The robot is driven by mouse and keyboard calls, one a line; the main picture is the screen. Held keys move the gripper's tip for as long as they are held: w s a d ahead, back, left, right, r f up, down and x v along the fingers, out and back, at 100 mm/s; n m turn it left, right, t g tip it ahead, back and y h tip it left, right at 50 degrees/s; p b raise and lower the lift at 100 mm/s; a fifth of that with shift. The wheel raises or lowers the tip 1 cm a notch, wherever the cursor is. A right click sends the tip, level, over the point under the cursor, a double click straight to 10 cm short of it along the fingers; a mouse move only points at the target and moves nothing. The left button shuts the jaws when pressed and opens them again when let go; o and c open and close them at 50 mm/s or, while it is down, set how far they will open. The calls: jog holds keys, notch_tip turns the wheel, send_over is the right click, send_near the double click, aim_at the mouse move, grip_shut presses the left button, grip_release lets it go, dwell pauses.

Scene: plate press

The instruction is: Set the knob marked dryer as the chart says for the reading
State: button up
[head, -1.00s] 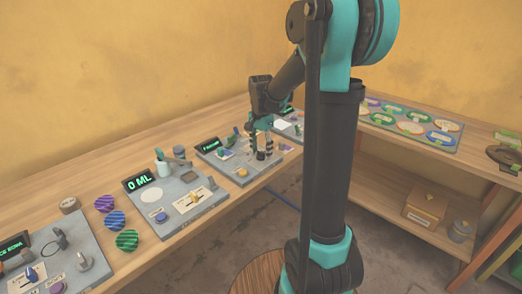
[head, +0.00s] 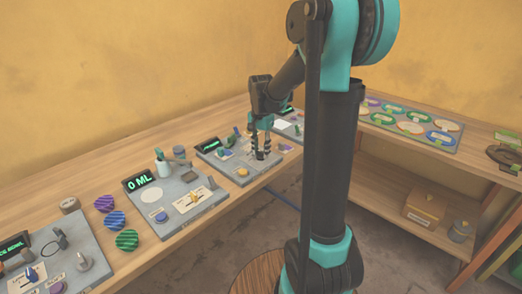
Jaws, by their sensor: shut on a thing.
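My gripper (head: 260,150) is in the head view, pointing down over a grey control panel (head: 228,167) with a dark display (head: 209,145) in green text. The display text is too small to read. The gripper is shut on a small dark knob (head: 261,156) at the panel's right part; the fingers hide most of it. Labels and the chart are too small to read, so I cannot tell which knob is marked dryer.
Left of it is a panel with a "0 ML" display (head: 139,183). Striped discs (head: 115,221) lie between panels, with another panel (head: 75,262) at far left. A board with coloured rings (head: 411,125) lies on the right shelf. A box (head: 425,206) stands on the lower shelf.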

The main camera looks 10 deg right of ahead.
jog(key=n, duration=0.5)
jog(key=shift+n, duration=2.2)
jog(key=o, duration=1.2)
jog(key=shift+c, duration=0.2)
notch_tip(320, 180, up, 12)
jog(key=s+d+f+t, duration=0.2)
jog(key=s+f, duration=0.8)
jog(key=s+d+f+t, duration=0.1)
jog(key=s+f+t, duration=0.1)
jog(key=s+f, duration=0.7)
jog(key=shift+s+d+f, duration=0.35)
jog(key=shift+s+d, duration=0.05)
jog(key=shift+s, duration=0.85)
